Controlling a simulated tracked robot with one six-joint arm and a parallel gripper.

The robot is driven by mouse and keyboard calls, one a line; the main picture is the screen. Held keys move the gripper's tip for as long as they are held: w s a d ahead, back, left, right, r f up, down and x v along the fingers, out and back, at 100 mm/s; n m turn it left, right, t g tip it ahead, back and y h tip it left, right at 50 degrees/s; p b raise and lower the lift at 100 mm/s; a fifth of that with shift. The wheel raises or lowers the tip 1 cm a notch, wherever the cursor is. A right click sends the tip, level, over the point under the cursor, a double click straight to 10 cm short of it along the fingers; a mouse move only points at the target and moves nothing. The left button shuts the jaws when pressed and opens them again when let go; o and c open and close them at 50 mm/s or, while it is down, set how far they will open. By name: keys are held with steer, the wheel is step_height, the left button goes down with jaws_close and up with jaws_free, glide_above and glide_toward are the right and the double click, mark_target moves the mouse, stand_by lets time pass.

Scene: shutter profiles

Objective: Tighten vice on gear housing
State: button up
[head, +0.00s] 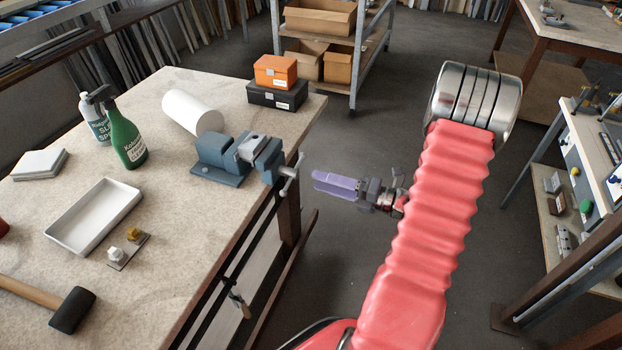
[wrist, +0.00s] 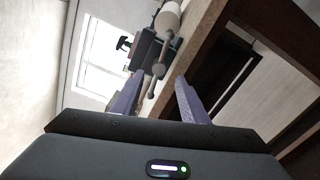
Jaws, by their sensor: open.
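The blue-grey vice (head: 215,165) is mounted at the right edge of the workbench. A lighter grey part (head: 254,148), likely the gear housing, sits between its jaws; whether the jaws press on it I cannot tell. The vice's silver handle (head: 290,176) sticks out past the bench edge, its bar tilted. My gripper (head: 316,182) has purple fingers, points left at the handle and is a short gap away from it. In the wrist view the handle (wrist: 157,82) shows between the open fingers, beyond their tips, with the vice (wrist: 147,48) behind it, partly hidden.
On the workbench (head: 180,255) are a white roll (head: 193,112), a green spray bottle (head: 124,136), a white tray (head: 95,216), a mallet (head: 70,308) and stacked boxes (head: 276,84). A bench leg stands below the vice. The floor right of the bench is clear around my gripper.

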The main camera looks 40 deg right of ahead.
steer(key=shift+v, duration=2.25)
